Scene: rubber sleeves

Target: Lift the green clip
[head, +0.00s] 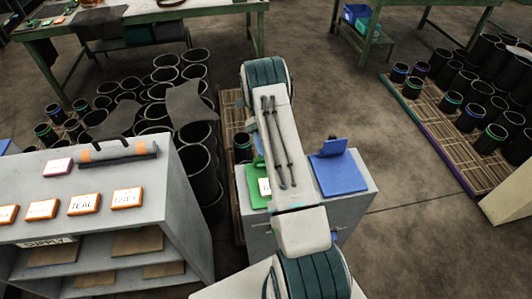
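A green piece (256,193), which I take for the green clip, lies on top of a small grey cabinet (353,190) in the middle of the head view. It has a flat part with a white label, and a raised part at its far end. My arm crosses in front of the cabinet top and hides the green piece's right side. A similar blue piece (340,174) with an upright back stands on the same top, right of my arm. My gripper does not show.
Green workbenches (215,10) stand at the back. The floor right of the cabinet is clear.

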